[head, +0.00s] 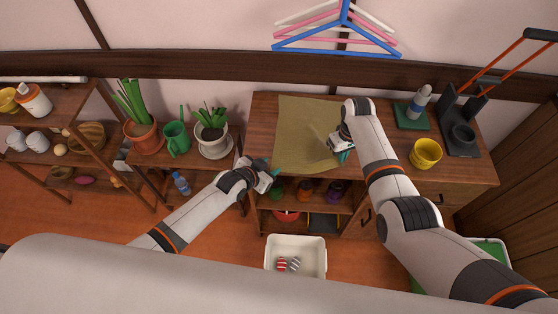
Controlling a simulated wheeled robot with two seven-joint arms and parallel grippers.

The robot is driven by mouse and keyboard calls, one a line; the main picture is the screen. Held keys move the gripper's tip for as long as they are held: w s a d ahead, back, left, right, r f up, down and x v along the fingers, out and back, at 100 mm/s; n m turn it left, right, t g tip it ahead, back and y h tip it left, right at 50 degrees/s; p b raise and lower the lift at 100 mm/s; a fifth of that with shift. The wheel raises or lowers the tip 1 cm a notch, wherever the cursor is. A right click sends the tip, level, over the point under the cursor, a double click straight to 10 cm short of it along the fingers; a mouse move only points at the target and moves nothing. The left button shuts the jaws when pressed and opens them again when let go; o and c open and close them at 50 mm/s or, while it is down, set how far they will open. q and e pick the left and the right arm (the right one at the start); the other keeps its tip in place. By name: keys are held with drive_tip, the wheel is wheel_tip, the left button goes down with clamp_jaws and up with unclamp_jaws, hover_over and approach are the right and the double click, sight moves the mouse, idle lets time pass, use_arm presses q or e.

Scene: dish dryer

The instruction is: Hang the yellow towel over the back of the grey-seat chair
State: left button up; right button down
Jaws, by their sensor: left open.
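The yellow towel (300,118) lies spread flat on the wooden cabinet top, its front edge near the cabinet's front edge. A small raised fold shows at its right side, beside my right gripper (342,154). That gripper is at the towel's right edge; its fingers are partly hidden, so I cannot tell whether they hold cloth. My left gripper (271,178) is open and empty at the cabinet's front edge, near the towel's front left corner. No grey-seat chair shows in this view.
A yellow cup (425,154), a bottle on a green mat (412,116) and a black rack (461,125) stand right of the towel. Potted plants and a green watering can (177,138) stand to the left. A white bin (296,257) sits on the floor. Hangers (338,28) hang above.

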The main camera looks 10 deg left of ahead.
sight(279, 161)
use_arm(q)
drive_tip(key=s+a+r+t+h, duration=0.2)
drive_tip(key=s+a+r, duration=0.1)
drive_tip(key=s, duration=0.2)
drive_tip(key=shift+n, duration=0.4)
drive_tip(key=shift+f+x, duration=0.15)
drive_tip(key=shift+x, duration=2.25)
drive_tip(key=shift+f+x, duration=0.15)
drive_tip(key=shift+x, duration=2.25)
drive_tip(key=shift+a+f, duration=0.1)
drive_tip(key=shift+c, duration=0.2)
drive_tip(key=shift+s+f+g+y, duration=0.1)
drive_tip(key=shift+f+g+y, duration=0.15)
drive_tip(key=shift+g+y, duration=0.05)
clamp_jaws()
drive_tip(key=shift+r, duration=2.7)
